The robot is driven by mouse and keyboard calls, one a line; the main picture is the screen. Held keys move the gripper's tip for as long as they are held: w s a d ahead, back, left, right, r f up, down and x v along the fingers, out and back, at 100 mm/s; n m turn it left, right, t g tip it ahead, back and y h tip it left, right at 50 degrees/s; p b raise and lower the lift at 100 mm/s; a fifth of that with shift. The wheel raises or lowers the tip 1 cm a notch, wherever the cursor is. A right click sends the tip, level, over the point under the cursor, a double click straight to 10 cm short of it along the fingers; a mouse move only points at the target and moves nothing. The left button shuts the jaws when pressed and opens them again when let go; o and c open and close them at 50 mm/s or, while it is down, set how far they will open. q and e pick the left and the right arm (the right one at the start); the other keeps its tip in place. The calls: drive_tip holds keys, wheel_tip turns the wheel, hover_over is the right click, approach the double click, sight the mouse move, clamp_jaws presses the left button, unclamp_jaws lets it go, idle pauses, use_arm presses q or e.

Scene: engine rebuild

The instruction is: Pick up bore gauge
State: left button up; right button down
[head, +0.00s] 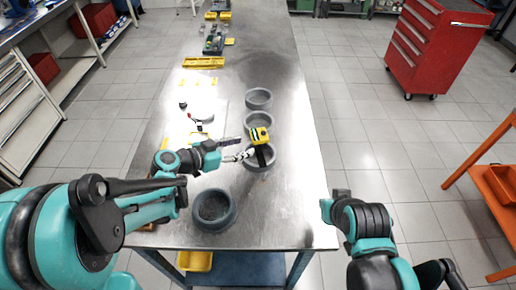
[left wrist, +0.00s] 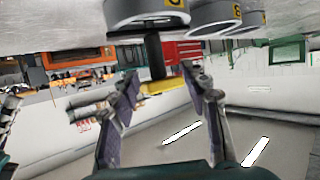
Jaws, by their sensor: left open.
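The bore gauge (head: 260,135) has a yellow head and a black stem, and it stands at the ring-shaped grey cylinders on the right of the metal table. In the left wrist view its dark stem and yellow part (left wrist: 154,58) show between and beyond my fingertips. My left gripper (head: 241,150) is open, just left of the gauge, with its fingers pointing at it. It also shows in the left wrist view (left wrist: 162,74), with no visible grip on the gauge. My right gripper (head: 336,203) is beyond the table's right edge, and its fingers are not clear.
Grey cylinder rings stand near the gauge: one behind (head: 258,98), one under or beside it (head: 258,162), and one at the front (head: 213,211). Small parts and a yellow tray (head: 203,63) lie farther back and left. A red tool cabinet (head: 437,45) stands right of the table.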

sight(259, 143)
use_arm(q)
drive_tip(key=b+x, duration=0.1)
drive_tip(key=x, duration=0.4)
drive_tip(key=b+x, duration=0.1)
drive_tip(key=x, duration=0.1)
drive_tip(key=shift+s+d+r+b, duration=0.1)
drive_tip(key=shift+s+d+b, duration=0.05)
drive_tip(key=shift+d+b, duration=0.25)
use_arm(e)
wheel_tip(259, 143, down, 3)
drive_tip(key=shift+r, duration=0.1)
use_arm(q)
drive_tip(key=shift+w+d, duration=0.25)
drive_tip(key=shift+c, duration=0.5)
clamp_jaws()
